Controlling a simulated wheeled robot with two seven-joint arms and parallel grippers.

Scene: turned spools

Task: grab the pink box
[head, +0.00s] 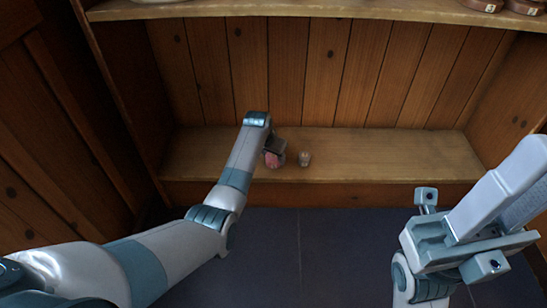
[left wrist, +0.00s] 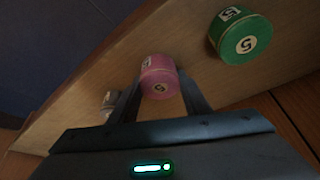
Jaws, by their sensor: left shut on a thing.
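The pink thing, a round turned cylinder with number labels, shows in the left wrist view (left wrist: 158,66) between my fingers. In the head view the pink cylinder (head: 272,160) is at the lower shelf, partly covered by my gripper. My left gripper (head: 274,153) is shut on it; the left wrist view shows the two fingers (left wrist: 160,88) at its sides. I cannot tell whether it touches the shelf.
A green cylinder (left wrist: 240,38) labelled 5 stands near the pink one. A small greyish piece (head: 304,158) is just right of my left gripper. The lower shelf (head: 390,155) is bare farther right. An upper shelf (head: 300,8) and wooden side walls enclose the space.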

